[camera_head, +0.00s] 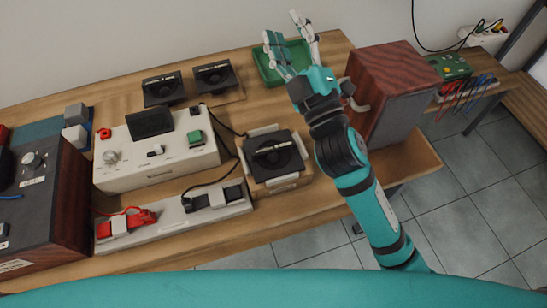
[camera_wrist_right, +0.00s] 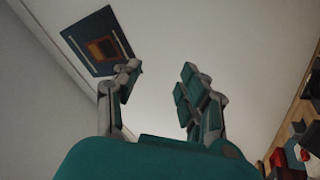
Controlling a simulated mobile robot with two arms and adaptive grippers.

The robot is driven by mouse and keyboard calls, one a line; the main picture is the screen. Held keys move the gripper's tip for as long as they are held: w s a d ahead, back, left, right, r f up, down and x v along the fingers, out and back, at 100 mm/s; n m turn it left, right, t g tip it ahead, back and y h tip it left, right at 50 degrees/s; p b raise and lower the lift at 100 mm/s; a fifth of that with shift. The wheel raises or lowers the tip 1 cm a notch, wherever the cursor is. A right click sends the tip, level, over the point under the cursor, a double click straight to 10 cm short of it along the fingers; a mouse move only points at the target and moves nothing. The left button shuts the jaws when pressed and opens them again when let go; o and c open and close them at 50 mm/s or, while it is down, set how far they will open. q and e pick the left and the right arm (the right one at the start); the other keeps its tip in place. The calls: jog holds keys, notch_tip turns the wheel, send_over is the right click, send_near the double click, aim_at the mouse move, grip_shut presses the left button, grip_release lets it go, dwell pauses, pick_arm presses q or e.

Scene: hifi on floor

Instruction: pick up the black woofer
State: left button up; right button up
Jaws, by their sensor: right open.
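Three black, square, speaker-like units show in the head view; I cannot tell which is the task's woofer. One black unit (camera_head: 274,155) sits in a pale open box at the front middle of the bench. Two more, a left one (camera_head: 162,88) and a right one (camera_head: 213,77), lie side by side at the back. My right gripper (camera_head: 284,32) is open and empty, raised over the back right of the bench, apart from all three. In the right wrist view the open fingers (camera_wrist_right: 160,75) show only wall and ceiling between them. My left gripper is out of view.
A green tray (camera_head: 297,55) lies behind my right gripper. A wooden speaker cabinet (camera_head: 385,75) stands right of my right arm. A cream device (camera_head: 157,160) and a grey power strip (camera_head: 185,222) fill the left middle. A dark wood-sided unit (camera_head: 45,205) stands far left.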

jog(key=s+a+r+n+g+y, duration=0.4)
jog(key=s+a+n+g+y, duration=0.3)
jog(key=n+g, duration=0.5)
jog(key=s+a+r+n+g+y, duration=0.45)
jog(key=a+n+g+y, duration=0.4)
jog(key=n, duration=0.65)
jog(key=s+a+f+n+g+h, duration=0.55)
jog(key=f+n+h, duration=0.25)
jog(key=n, duration=0.2)
jog(key=n+t+h, duration=0.4)
jog(key=t+h, duration=0.1)
jog(key=h, duration=1.2)
send_over(273, 147)
notch_tip(273, 147, down, 12)
notch_tip(273, 147, down, 11)
jog(key=p, duration=0.3)
jog(key=shift+s+a, duration=0.1)
jog(key=shift+a, duration=0.05)
jog(key=shift+f, duration=0.65)
jog(key=shift+f+n+p, duration=0.25)
jog(key=shift+n+p, duration=0.05)
jog(key=shift+p, duration=0.05)
notch_tip(273, 147, down, 4)
jog(key=shift+r+p, duration=0.15)
jog(key=shift+p, duration=0.6)
jog(key=shift+f, duration=0.45)
